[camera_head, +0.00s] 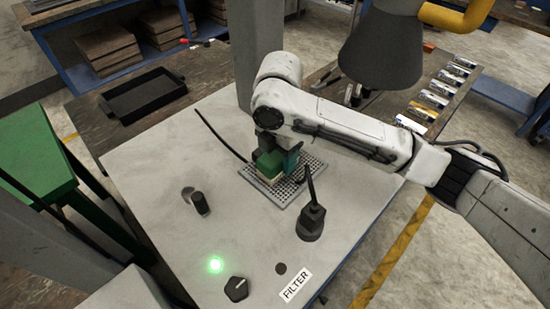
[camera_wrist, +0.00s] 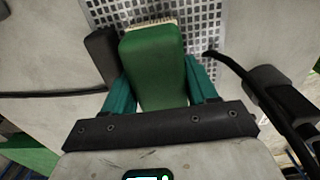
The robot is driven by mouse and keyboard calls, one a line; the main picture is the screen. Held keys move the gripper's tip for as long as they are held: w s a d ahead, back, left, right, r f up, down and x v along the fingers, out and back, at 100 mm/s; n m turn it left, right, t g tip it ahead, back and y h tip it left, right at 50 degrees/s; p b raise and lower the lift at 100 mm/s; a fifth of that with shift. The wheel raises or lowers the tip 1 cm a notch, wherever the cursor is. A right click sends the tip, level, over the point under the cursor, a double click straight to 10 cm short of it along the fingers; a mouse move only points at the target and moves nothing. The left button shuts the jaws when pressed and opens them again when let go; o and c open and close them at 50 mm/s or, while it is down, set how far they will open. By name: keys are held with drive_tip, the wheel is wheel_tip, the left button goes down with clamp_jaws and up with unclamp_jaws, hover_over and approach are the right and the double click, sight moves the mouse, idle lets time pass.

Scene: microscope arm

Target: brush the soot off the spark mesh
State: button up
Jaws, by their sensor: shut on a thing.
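The spark mesh (camera_head: 302,181) is a light grey perforated plate lying on the pale worktop. In the wrist view the mesh (camera_wrist: 203,22) shows beyond the brush. A green brush (camera_head: 266,164) with pale bristles is over the left part of the mesh. My gripper (camera_head: 278,158), with teal fingers, is shut on the brush, which also shows between the fingers in the wrist view (camera_wrist: 156,70). The bristles appear at or close to the mesh surface; contact cannot be told. The brush and gripper hide part of the mesh. No dark soot is clearly visible on the part that shows.
A black post on a round base (camera_head: 311,220) stands close in front of the mesh. A black rod (camera_head: 220,136) extends left of it. A dark knob (camera_head: 236,288), a green light (camera_head: 215,264) and a FILTER label (camera_head: 296,285) are near the front. A dark hood (camera_head: 382,50) hangs behind.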

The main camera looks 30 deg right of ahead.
drive_tip(key=shift+w+d, duration=0.25)
drive_tip(key=shift+d, duration=0.35)
drive_tip(key=shift+d, duration=0.1)
drive_tip(key=shift+w+d, duration=0.2)
drive_tip(key=shift+d, duration=0.35)
drive_tip(key=shift+w+d, duration=0.2)
drive_tip(key=shift+d, duration=0.35)
drive_tip(key=shift+a, duration=0.1)
drive_tip(key=shift+s+a+f, duration=0.1)
drive_tip(key=shift+s+a, duration=0.15)
drive_tip(key=shift+a, duration=0.3)
drive_tip(key=shift+s+a, duration=0.2)
drive_tip(key=shift+a, duration=0.35)
drive_tip(key=shift+s+a+p, duration=0.25)
drive_tip(key=shift+a+p, duration=0.1)
drive_tip(key=shift+a, duration=0.3)
drive_tip(key=shift+s+a+p, duration=0.2)
drive_tip(key=shift+a+p, duration=0.1)
drive_tip(key=shift+a, duration=0.35)
